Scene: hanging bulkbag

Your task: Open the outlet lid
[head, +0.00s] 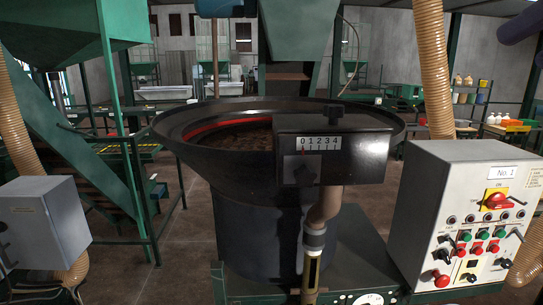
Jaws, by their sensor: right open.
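A wide black bowl (185,135) with a red inner band stands in the middle, with brown material inside. A dark box (352,150) with a white 0-to-4 scale sits at its near rim. A small dark plate (303,170) lies on the box's front below the scale. A brown tube runs down from the box to a metal fitting (313,262) with a brass slot. I cannot tell which part is the outlet lid. I see no left gripper.
A control cabinet (420,190) with a red switch and several buttons stands at the right. A grey box (50,215) is at the left, below a green hopper (70,25). A thick beige hose (435,75) hangs behind the cabinet. Floor shows left of the bowl.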

